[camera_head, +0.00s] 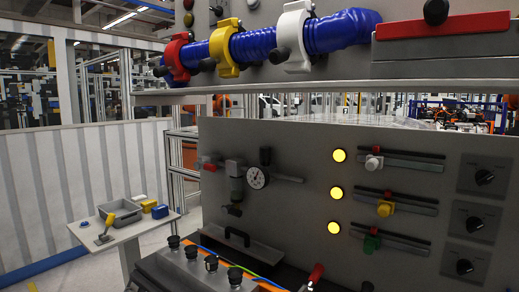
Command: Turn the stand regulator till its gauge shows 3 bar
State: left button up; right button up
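The stand regulator assembly (236,185) is mounted at the left of the grey upright panel. It has a grey body with fittings and dark knob-like parts above and below; I cannot tell which part is the turning knob. A round white gauge (257,177) with a black rim sits just right of it. Its dark needle is faint, and the scale is too small to read. A red-and-grey fitting (208,162) sits at the assembly's left. Neither of my grippers shows in the head view, so nothing is seen touching the regulator or gauge.
The panel (300,215) also carries lit yellow lamps (338,156), sliders with coloured knobs (384,208) and black rotary switches (474,223). A blue hose (290,38) with coloured clamps runs above. Black-topped parts (211,263) and a red handle (316,272) stand in front. A side table (125,232) holds a grey tray.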

aim_at(265, 151)
jog(key=i+j+z, duration=0.1)
jog(key=j, duration=0.25)
jog(key=i+j+z, duration=0.1)
jog(key=i+j, duration=0.2)
jog(key=i+j+z, duration=0.15)
jog(key=j, duration=0.3)
jog(key=i+j+z, duration=0.1)
jog(key=j, duration=0.25)
jog(key=i+j+z, duration=0.1)
jog(key=j, duration=0.3)
jog(key=i+j+z, duration=0.1)
jog(key=j, duration=0.35)
jog(key=i+j+z, duration=0.1)
jog(key=j, duration=0.3)
jog(key=i+j+z, duration=0.1)
jog(key=j, duration=0.35)
jog(key=i, duration=0.1)
